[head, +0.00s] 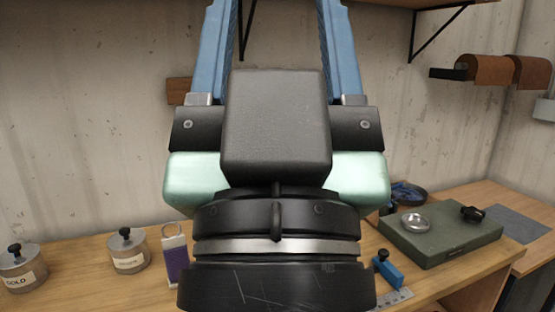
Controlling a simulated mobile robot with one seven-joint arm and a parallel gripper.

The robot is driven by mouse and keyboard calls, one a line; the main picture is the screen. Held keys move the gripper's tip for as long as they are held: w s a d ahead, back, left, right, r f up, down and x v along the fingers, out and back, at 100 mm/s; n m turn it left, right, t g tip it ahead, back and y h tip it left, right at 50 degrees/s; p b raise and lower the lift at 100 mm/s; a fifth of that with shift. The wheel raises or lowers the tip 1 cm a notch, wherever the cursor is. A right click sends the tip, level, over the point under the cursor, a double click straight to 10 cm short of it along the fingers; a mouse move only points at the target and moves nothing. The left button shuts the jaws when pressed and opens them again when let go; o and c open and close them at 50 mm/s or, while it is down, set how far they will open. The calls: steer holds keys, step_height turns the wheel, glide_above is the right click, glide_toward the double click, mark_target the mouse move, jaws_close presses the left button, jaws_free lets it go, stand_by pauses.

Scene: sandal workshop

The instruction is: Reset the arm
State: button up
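My gripper (278,12) is large in the middle of the head view, raised in front of the wall and pointing up. Its two blue fingers stand well apart, so it is open. Nothing shows between the visible parts of the fingers. The fingertips run to the top edge of the picture. The gripper body and wrist hide the middle of the workbench (75,262).
Left on the bench are a jar labelled GOLD (22,272), a second jar (128,255) and a purple-fronted item (176,262). Brown rolls (490,68) hang on the wall.

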step_height(320, 180, up, 13)
steer(key=p, duration=1.1)
steer(key=shift+r, duration=0.15)
